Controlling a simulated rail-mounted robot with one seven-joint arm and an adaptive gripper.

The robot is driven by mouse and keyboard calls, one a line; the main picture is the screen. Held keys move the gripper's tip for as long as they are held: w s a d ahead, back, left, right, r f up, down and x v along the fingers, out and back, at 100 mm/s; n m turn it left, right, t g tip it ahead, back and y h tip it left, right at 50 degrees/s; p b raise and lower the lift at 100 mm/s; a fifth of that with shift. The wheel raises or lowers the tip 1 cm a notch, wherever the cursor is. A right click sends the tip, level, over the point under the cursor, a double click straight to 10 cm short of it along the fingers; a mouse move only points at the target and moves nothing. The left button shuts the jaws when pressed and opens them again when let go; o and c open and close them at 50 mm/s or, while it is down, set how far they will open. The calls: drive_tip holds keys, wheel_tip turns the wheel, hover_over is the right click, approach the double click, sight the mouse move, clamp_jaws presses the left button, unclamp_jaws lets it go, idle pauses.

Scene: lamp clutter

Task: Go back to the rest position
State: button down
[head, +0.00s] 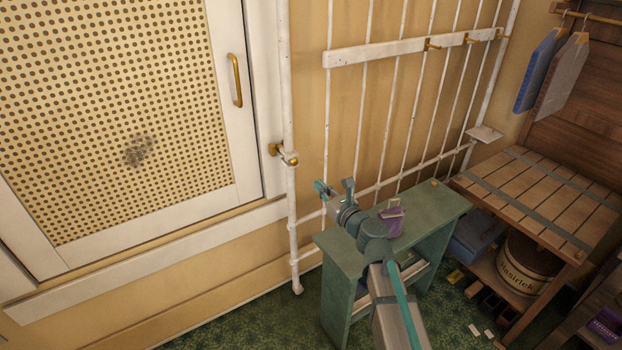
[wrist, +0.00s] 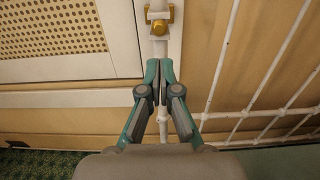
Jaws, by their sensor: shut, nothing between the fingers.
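My gripper (head: 321,188) is at the end of my arm, over the left end of the green side table and in front of the white metal rack. In the wrist view my gripper (wrist: 160,64) is shut, its two teal fingertips together with nothing between them. The white upright pole (wrist: 158,15) of the rack is beyond the fingertips, with a brass fitting (wrist: 157,27) on it. I cannot tell the exact gap between fingertips and pole.
The green table (head: 440,208) below my arm carries a purple object (head: 392,221). A perforated cabinet door (head: 110,110) with a brass handle (head: 237,80) is at left. A slatted wooden bench (head: 545,195) stands at right, with a round tin (head: 528,268) beneath. Hangers (head: 560,75) hang above.

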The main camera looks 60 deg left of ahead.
drive_tip(key=shift+d, duration=1.05)
